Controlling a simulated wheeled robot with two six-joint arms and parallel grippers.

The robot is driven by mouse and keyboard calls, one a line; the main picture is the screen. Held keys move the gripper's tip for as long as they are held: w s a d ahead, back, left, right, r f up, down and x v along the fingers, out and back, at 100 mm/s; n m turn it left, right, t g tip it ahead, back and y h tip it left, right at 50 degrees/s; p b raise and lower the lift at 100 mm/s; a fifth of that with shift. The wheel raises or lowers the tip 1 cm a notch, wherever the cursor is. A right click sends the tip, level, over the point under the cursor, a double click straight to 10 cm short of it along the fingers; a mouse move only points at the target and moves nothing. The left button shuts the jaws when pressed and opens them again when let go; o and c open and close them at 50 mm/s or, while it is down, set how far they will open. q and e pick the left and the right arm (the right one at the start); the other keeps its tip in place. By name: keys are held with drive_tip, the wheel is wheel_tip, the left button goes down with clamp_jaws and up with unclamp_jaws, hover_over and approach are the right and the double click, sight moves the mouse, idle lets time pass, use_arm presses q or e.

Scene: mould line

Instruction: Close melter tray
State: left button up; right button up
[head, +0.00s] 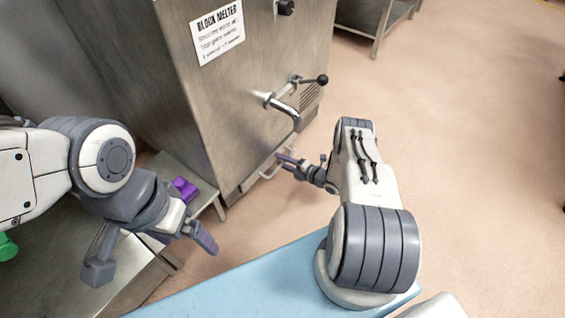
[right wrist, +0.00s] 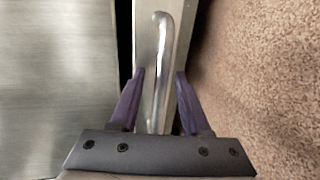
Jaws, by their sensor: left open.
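The block melter (head: 240,90) is a tall steel cabinet with a printed sign. Low on its front is the melter tray's pale bar handle (head: 266,172). My right gripper (head: 280,156) is at this handle. In the right wrist view the bar handle (right wrist: 162,50) runs between the two purple fingers of the right gripper (right wrist: 160,76), which are apart, with a gap on each side. Behind the handle is a pale metal front (right wrist: 143,35), with a dark gap between it and the steel panel at left. My left gripper (head: 150,254) is open and empty, left of the melter.
A green object (head: 8,246) is at far left. A lever handle (head: 285,108) sticks out from the melter's front. The floor (head: 460,130) at right is clear.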

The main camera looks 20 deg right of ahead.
drive_tip(key=shift+d, duration=0.15)
drive_tip(key=shift+s+d+r, duration=0.1)
drive_tip(key=shift+s, duration=0.05)
drive_tip(key=p+v, duration=0.4)
drive_tip(key=v, duration=0.6)
drive_tip(key=shift+p, duration=0.4)
drive_tip(key=shift+s, duration=0.15)
